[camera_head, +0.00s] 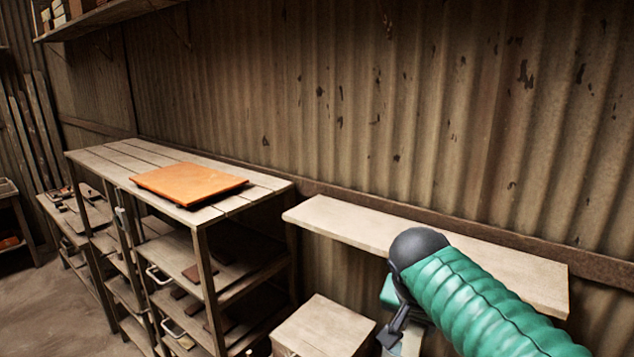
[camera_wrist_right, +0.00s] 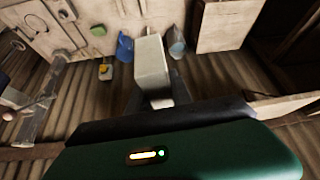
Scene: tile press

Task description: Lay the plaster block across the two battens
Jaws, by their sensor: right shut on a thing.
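The plaster block (camera_wrist_right: 150,62) is a pale, long block in the right wrist view. My right gripper (camera_wrist_right: 157,100) is shut on it, with a dark finger on each side. In the head view my right gripper (camera_head: 397,335) is at the bottom, below the dark joint of my green arm and mostly cut off or hidden. A pale patch beside it may be the block, but I cannot tell. I cannot make out the two battens in either view. My left gripper is not in view.
An orange board (camera_head: 188,183) lies on the wooden rack (camera_head: 110,160) at left. A wall shelf (camera_head: 340,222) is bare where it shows, partly behind my arm. A pale box top (camera_head: 322,330) stands lower. A blue container (camera_wrist_right: 125,48) appears near the block in the wrist view.

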